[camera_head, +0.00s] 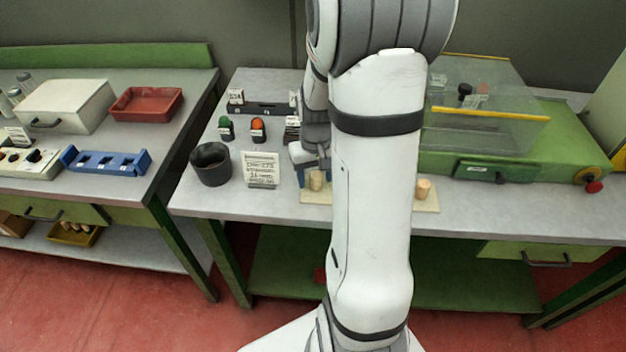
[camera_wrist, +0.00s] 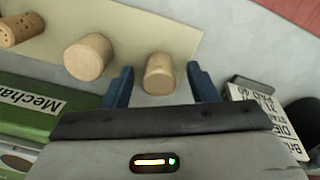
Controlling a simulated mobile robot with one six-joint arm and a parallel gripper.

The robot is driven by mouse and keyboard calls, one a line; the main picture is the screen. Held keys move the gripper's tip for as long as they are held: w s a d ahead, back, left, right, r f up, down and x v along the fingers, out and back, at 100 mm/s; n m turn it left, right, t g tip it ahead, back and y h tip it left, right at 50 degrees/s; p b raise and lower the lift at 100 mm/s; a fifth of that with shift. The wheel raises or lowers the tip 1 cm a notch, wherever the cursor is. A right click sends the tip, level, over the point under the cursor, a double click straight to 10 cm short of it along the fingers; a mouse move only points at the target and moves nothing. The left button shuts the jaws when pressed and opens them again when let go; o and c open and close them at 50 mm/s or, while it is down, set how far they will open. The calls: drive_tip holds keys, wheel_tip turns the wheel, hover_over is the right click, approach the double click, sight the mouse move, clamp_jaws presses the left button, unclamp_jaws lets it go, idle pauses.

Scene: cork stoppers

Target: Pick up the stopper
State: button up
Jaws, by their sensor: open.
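In the wrist view, one stopper (camera_wrist: 158,74) sits between the two blue fingers of my gripper (camera_wrist: 161,75), with a gap on each side. This stopper also shows at the board's left end in the head view (camera_head: 317,181). A second stopper (camera_wrist: 88,58) stands just left of the fingers in the wrist view. A third, with dark specks (camera_wrist: 18,29), is at the upper left; in the head view a stopper (camera_head: 423,189) shows right of my arm. My arm hides the board's middle there.
A printed sign (camera_head: 261,169) and a dark cup (camera_head: 211,164) stand left of the board. A green machine with a clear cover (camera_head: 490,95) stands at the right. The bench front left is clear.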

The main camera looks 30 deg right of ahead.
drive_tip(key=c, duration=1)
